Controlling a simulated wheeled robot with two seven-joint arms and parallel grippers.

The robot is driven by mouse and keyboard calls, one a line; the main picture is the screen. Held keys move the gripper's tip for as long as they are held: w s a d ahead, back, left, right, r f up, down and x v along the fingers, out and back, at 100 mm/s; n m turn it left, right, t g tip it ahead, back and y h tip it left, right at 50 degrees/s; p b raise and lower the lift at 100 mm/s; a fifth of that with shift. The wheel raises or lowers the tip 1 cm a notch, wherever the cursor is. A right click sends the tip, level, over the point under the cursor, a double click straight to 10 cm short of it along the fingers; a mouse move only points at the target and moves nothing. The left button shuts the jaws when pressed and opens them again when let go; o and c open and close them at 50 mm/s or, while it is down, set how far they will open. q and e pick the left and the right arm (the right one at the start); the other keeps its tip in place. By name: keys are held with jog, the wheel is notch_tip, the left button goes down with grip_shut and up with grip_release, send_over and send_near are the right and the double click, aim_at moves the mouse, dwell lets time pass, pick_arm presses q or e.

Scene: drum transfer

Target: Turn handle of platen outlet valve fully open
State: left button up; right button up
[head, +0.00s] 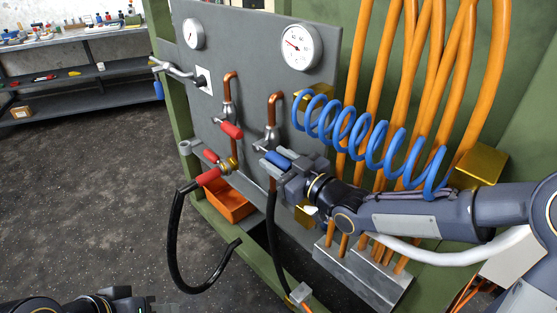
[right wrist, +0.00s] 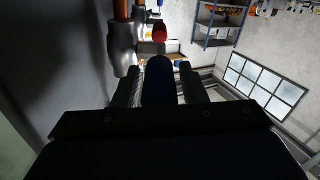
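My right gripper (head: 277,161) reaches in from the right to the blue valve handle (head: 279,159) on the second copper pipe. In the right wrist view, the blue handle (right wrist: 158,82) lies between the two fingers, with narrow gaps showing at its sides, so the gripper looks open around it. The grey valve body (right wrist: 121,46) stands just beyond, at the left. A valve with a red handle (head: 232,130) sits on the copper pipe to the left; red also shows in the right wrist view (right wrist: 159,32). No label tells which is the platen outlet. Part of my left arm shows at the bottom left.
A grey panel with two gauges (head: 301,47) stands behind the valves. A coiled blue hose (head: 365,135) hangs close above my right gripper. Orange hoses (head: 409,70) fill the right. An orange bin (head: 232,205) and black hose (head: 174,245) are below. Floor at left is clear.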

grip_shut()
pick_arm(q)
jog(key=shift+r, duration=0.1)
